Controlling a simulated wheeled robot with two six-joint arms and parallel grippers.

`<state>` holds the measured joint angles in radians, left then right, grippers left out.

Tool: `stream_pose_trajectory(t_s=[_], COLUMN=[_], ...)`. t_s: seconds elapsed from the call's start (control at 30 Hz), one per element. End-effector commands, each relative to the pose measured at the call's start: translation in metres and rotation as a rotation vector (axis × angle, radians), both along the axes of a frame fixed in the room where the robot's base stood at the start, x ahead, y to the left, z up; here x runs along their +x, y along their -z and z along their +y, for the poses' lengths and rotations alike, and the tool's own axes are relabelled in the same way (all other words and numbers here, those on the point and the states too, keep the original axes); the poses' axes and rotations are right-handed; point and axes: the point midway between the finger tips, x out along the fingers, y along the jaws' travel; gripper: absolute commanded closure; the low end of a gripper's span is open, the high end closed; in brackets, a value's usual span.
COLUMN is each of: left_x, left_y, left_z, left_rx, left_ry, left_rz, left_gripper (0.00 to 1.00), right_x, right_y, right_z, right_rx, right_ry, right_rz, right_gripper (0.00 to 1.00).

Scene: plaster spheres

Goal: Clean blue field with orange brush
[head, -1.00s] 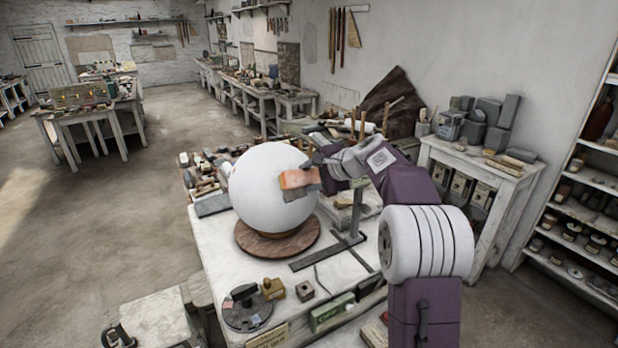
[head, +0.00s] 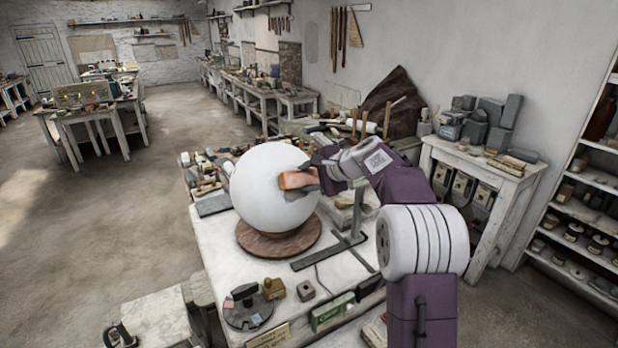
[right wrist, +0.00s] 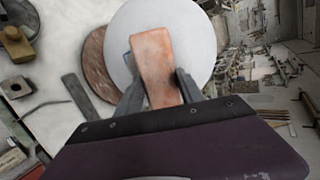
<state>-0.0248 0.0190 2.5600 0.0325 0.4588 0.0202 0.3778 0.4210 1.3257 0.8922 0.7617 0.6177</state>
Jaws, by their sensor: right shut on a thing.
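A large white plaster sphere (head: 262,195) rests on a round brown wooden base (head: 285,246) on the white worktable. My right gripper (head: 310,180) is at the sphere's right side, shut on the orange brush (head: 293,181). In the right wrist view the brush (right wrist: 153,65) lies between the two fingers of my right gripper (right wrist: 158,92), in front of the sphere (right wrist: 190,35). A small piece of blue outline (right wrist: 127,57) shows on the sphere left of the brush; the brush hides the rest. I cannot tell whether the brush touches the sphere. My left gripper is not in view.
A dark metal stand (head: 345,245) is right of the wooden base. A round dark tool (head: 246,308), small blocks (head: 305,290) and a green box (head: 332,313) lie at the table's front. Tools crowd the table's back left. A side table (head: 480,165) with grey blocks stands right.

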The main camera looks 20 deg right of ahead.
Motion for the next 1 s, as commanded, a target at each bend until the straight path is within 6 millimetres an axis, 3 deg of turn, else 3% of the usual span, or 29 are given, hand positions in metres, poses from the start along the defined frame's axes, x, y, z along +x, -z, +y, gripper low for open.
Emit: stream_pose_trajectory(t_s=[0.5, 0.8, 1.0], left_x=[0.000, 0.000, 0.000], left_y=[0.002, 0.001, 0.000], left_z=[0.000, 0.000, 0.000], left_rx=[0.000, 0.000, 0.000], left_ry=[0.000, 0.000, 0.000], left_rz=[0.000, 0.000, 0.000], left_gripper=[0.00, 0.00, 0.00], right_x=[-0.005, -0.004, -0.002], right_y=[-0.004, -0.004, -0.002], right_z=[0.021, 0.019, 0.005], right_rx=[0.000, 0.000, 0.001], right_ry=[-0.001, 0.000, 0.003], right_rz=[0.000, 0.000, 0.000], right_gripper=[1.00, 1.00, 1.00])
